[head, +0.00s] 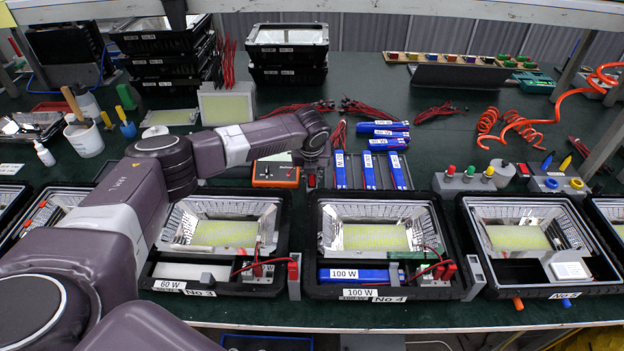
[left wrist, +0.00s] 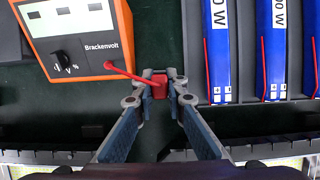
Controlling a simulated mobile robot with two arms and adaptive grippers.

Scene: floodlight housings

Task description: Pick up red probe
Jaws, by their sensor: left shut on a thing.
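The red probe (left wrist: 159,86) is a small red block between my left fingertips in the left wrist view. A red lead runs from it to the orange tester marked Brackenvolt (left wrist: 70,40). My left gripper (left wrist: 160,80) is shut on the probe. In the head view my left arm reaches across from the left, and its gripper (head: 311,178) is just right of the orange tester (head: 275,174); the fingers are small and partly hidden there. My right gripper is in neither view.
Blue driver packs (head: 369,171) stand in a row right of my left gripper. Floodlight housings No 3 (head: 222,290) and No 4 (head: 440,292) are in front of it. Stacked housings (head: 288,76) and red wire bundles (head: 440,112) lie behind.

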